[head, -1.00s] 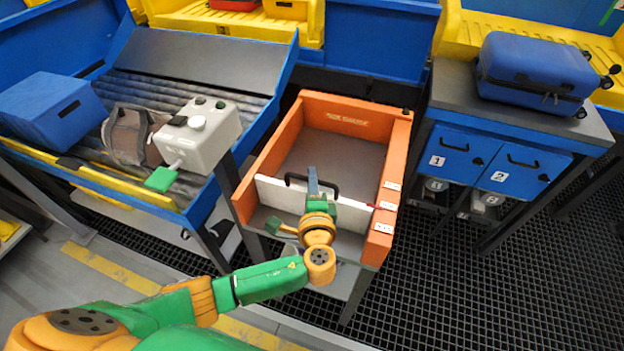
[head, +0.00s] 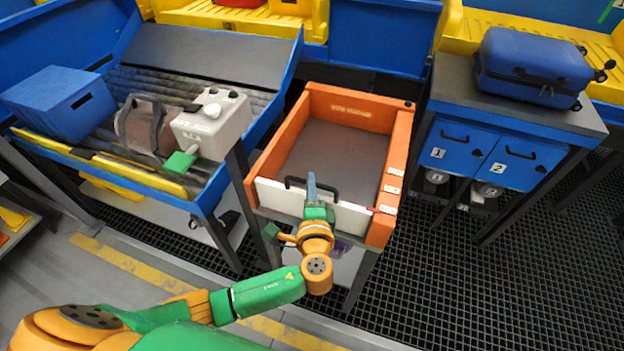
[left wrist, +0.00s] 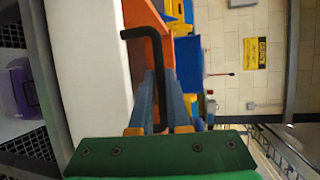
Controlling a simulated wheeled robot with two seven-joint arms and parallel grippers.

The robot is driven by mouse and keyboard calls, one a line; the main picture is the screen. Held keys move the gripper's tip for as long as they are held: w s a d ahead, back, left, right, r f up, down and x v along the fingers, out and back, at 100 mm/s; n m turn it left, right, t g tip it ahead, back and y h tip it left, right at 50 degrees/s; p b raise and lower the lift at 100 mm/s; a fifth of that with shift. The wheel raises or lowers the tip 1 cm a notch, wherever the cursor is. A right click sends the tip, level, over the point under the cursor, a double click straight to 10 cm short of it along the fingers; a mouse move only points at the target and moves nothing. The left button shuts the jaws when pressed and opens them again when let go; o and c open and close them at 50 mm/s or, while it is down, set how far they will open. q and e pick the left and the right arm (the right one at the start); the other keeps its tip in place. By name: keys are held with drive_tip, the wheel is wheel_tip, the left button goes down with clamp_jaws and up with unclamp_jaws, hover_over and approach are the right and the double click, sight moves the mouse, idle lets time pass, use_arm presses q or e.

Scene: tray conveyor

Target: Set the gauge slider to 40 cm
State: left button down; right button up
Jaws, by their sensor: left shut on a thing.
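The gauge is an orange open-topped box (head: 302,122) with a grey floor. Its slider is a white board (head: 350,216) spanning the box near the front end, with a black handle (head: 292,180) on top. A small red mark at the board's right end is roughly level with the frontmost white label (head: 388,209) on the right rail. Label numbers are too small to read. My left gripper (head: 311,184) is shut on the handle. In the left wrist view, its blue fingers (left wrist: 160,97) close around the black handle (left wrist: 157,62) beside the white board (left wrist: 85,70).
On the left, a roller conveyor (head: 205,50) carries a blue box (head: 58,105), a brown bag (head: 140,128) and a grey canister (head: 212,122). On the right, a blue suitcase (head: 535,60) lies on a cabinet (head: 490,150) with doors numbered 1 and 2.

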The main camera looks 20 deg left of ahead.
use_arm(q)
drive_tip(key=c, duration=1.2)
unclamp_jaws()
drive_tip(key=shift+f, duration=0.15)
drive_tip(key=o, duration=0.3)
drive_tip(key=shift+w, duration=0.25)
drive_tip(key=b+v, duration=0.1)
drive_tip(key=v, duration=0.6)
